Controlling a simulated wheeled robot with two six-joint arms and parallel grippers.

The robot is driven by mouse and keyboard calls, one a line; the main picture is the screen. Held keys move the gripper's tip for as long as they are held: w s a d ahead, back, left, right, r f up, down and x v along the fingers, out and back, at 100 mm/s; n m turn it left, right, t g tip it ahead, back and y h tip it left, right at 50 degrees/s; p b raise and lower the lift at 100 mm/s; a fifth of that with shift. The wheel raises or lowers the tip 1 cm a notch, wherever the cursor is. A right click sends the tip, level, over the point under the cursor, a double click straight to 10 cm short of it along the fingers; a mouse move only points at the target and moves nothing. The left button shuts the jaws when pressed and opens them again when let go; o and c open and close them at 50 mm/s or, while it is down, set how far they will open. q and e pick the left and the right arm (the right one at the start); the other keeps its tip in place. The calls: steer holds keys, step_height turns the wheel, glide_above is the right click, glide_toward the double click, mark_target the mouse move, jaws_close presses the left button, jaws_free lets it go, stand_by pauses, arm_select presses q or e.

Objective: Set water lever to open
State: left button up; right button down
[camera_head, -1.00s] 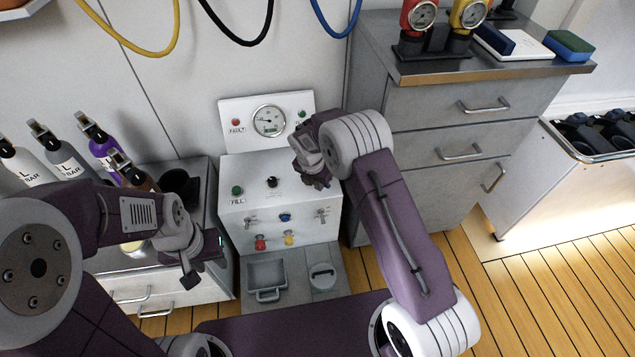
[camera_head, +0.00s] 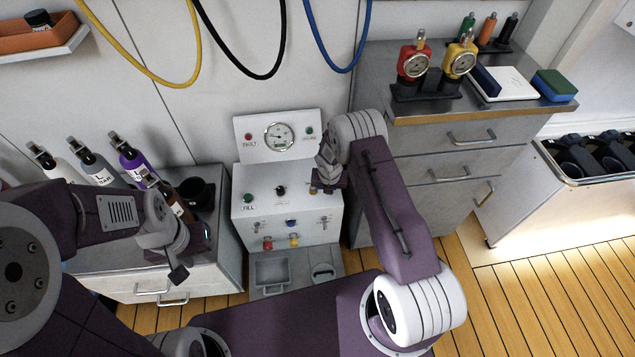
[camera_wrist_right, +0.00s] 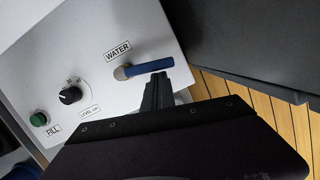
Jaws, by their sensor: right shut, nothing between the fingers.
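The water lever (camera_wrist_right: 148,68) shows in the right wrist view as a blue handle on a metal pivot, beside the WATER label on the white panel. It lies across the panel top, pointing toward its right edge. My right gripper (camera_wrist_right: 160,88) is shut and empty, its fingertips at the near side of the blue handle; I cannot tell whether they touch. In the head view my right gripper (camera_head: 325,183) is over the right part of the fill panel (camera_head: 262,210) and hides the lever. My left gripper (camera_head: 178,268) hangs left of the panel; its fingers are unclear.
A black knob (camera_wrist_right: 70,95) and a green FILL button (camera_wrist_right: 39,119) share the panel top. A gauge (camera_head: 279,136) stands behind. Bottles (camera_head: 128,157) stand at left; a grey drawer cabinet (camera_head: 425,150) stands close on the right.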

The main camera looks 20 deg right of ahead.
steer(key=shift+w+d+p, duration=0.4)
steer(key=shift+w+p, duration=0.15)
steer(key=shift+p, duration=0.45)
steer(key=shift+w, duration=0.1)
